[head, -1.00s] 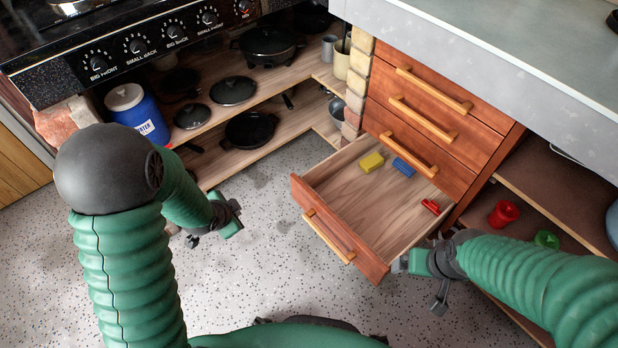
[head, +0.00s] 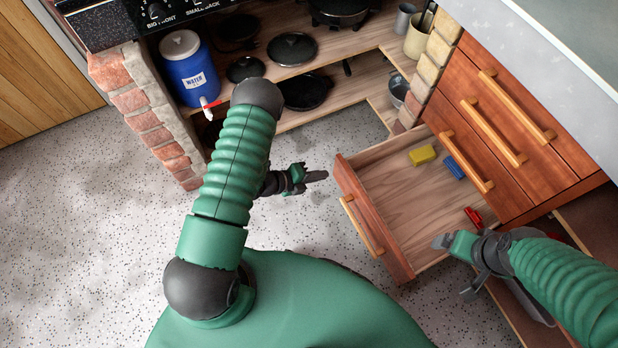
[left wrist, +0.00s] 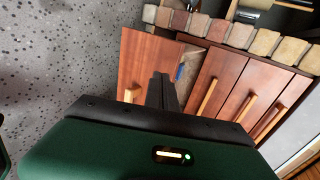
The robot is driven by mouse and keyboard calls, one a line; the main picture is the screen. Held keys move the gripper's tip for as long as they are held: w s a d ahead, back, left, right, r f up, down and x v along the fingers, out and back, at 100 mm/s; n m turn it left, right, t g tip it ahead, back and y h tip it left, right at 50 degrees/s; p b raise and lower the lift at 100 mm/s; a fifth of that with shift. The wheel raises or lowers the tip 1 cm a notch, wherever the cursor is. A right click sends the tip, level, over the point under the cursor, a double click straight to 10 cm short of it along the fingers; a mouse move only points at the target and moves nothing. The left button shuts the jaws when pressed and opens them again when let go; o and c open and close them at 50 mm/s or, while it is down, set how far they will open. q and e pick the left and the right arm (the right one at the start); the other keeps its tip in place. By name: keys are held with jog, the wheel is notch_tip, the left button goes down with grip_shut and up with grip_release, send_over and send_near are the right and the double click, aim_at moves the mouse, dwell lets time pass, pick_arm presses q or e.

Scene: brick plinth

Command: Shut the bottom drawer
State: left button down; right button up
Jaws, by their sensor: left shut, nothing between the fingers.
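The bottom drawer (head: 372,212) is pulled out, with its wooden front and pale handle (head: 362,226) facing the open floor. In it lie a yellow block (head: 423,155), a blue block (head: 454,167) and a red item (head: 474,217). My left gripper (head: 316,176) is shut and empty, just left of the drawer front's far end and apart from it. In the left wrist view its closed fingers (left wrist: 162,92) overlap the drawer front (left wrist: 145,60); contact cannot be told there. My right gripper (head: 452,262) is by the drawer's near right side; its jaw state is unclear.
Closed drawers (head: 505,120) stand above the open one, under a grey worktop (head: 575,70). A brick pillar (head: 437,62) and shelves with pans (head: 292,48) are behind. A blue water jug (head: 190,75) stands at the left. The speckled floor (head: 80,220) is clear.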

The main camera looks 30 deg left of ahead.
pick_arm(q)
jog(key=shift+w+d+f+b, duration=0.2)
jog(key=shift+w+d+b, duration=0.2)
jog(key=shift+w+d, duration=0.6)
jog(key=shift+w+d+f+b, duration=0.15)
jog(key=shift+w+d+b, duration=0.2)
jog(key=shift+w+d, duration=0.55)
pick_arm(e)
jog(key=shift+s+x, duration=0.25)
jog(key=shift+x, duration=0.8)
pick_arm(q)
jog(key=shift+w+a, duration=0.25)
pick_arm(e)
jog(key=shift+f, duration=0.1)
